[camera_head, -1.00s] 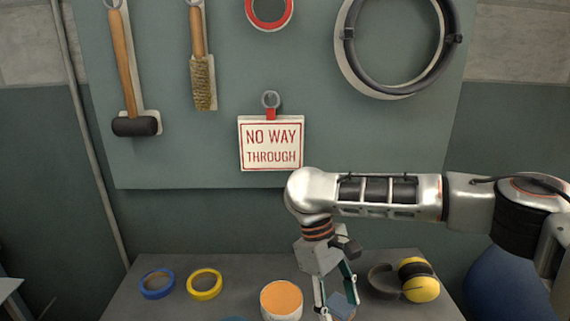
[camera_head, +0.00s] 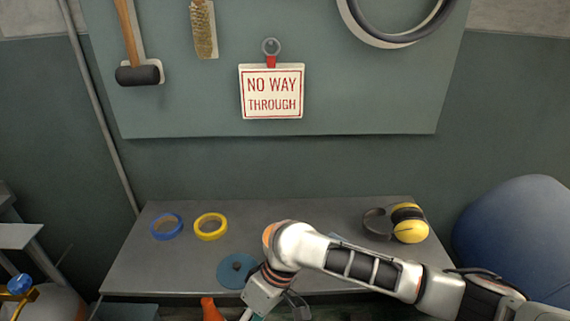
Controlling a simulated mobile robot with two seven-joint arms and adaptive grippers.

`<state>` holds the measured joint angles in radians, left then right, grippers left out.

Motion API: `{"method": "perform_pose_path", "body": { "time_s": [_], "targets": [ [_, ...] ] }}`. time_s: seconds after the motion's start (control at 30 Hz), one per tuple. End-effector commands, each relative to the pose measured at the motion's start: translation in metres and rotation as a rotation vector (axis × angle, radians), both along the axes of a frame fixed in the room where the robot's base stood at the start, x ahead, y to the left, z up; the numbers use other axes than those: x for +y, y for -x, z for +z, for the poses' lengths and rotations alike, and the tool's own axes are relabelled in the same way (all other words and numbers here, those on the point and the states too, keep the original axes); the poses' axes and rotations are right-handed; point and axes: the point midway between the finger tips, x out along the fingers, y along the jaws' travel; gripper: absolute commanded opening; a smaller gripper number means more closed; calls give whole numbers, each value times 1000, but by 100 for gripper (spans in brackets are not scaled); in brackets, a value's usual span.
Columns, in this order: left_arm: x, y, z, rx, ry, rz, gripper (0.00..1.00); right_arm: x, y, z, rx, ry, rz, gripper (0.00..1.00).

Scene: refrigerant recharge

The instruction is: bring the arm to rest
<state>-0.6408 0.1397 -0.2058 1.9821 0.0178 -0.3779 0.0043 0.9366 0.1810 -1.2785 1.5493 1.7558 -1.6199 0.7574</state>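My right arm comes in from the right and reaches low across the workbench (camera_head: 180,268). My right gripper (camera_head: 256,314) points down near the bench's front edge, at the bottom of the picture. Its fingertips are cut off by the frame, so I cannot tell whether it is open or holds anything. My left gripper is not in view.
A blue disc (camera_head: 236,271) lies beside my gripper. Blue tape (camera_head: 166,227), yellow tape (camera_head: 211,227) and yellow ear defenders (camera_head: 410,224) lie on the bench. An orange-red object (camera_head: 211,310) is below its front edge. A "No way through" sign (camera_head: 271,91) hangs above.

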Motion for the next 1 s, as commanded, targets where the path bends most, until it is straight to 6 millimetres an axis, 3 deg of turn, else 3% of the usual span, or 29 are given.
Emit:
{"method": "perform_pose_path", "body": {
  "time_s": [0.1, 0.23, 0.37, 0.47, 0.67, 0.87, 1.0],
  "targets": [
    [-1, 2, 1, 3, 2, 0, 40, 29, 12, -9, -17, -150, -72, 54],
    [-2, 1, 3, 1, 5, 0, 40, 46, 9, -14, -67, -288, -172, 54],
    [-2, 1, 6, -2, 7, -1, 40, 47, 0, -22, -134, -393, -294, 54],
    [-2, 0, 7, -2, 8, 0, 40, 36, -9, -30, -200, -448, -395, 54],
    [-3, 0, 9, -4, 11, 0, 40, -16, -21, -58, -365, -474, -592, 54],
    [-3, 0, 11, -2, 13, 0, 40, -104, -13, -92, -566, -387, -742, 54],
    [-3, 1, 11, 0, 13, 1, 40, -176, 11, -114, -713, -266, -791, 54]
  ]
}}
